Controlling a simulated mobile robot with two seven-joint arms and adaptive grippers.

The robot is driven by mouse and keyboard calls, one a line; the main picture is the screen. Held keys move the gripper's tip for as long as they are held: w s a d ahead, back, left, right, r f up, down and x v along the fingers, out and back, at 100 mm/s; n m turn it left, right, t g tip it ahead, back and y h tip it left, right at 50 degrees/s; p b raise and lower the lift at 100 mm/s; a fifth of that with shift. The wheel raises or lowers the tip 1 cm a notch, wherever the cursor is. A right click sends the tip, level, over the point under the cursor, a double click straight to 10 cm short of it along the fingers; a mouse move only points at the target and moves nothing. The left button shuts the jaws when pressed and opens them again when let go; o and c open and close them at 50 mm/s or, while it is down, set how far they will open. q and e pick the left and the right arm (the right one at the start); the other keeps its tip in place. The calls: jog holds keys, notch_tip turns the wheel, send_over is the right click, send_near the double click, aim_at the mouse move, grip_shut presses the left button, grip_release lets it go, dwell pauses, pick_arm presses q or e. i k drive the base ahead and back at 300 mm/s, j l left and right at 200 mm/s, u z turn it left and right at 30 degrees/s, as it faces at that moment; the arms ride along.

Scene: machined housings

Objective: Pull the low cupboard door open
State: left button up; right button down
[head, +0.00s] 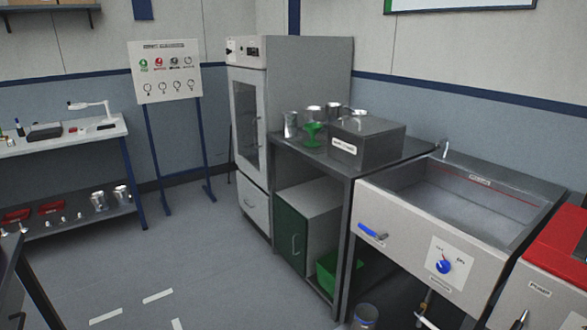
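Neither of my grippers shows in the head view.
A steel bench (375,164) above the cupboard carries metal cups, a green funnel and a grey box. A tall oven cabinet (300,85) stands behind, a sink unit (405,240) right. Floor (210,270) before the door is clear.

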aim_at(291, 226)
jog(key=i+j+u, duration=0.1)
jog(key=i, duration=0.55)
jog(key=i+j+u, duration=0.1)
jog(key=i, duration=0.55)
jog(key=i+j+z, duration=0.45)
jog(key=z, duration=0.15)
jog(key=i+j+z, duration=0.1)
jog(key=j+z, duration=0.25)
jog(key=i+j+z, duration=0.1)
jog(key=j+z, duration=0.2)
jog(key=j, duration=0.15)
jog(key=i+j+z, duration=0.1)
jog(key=j+z, duration=0.2)
jog(key=j, duration=0.15)
jog(key=k+j+z, duration=0.1)
jog(key=j+z, duration=0.3)
jog(key=j, duration=0.4)
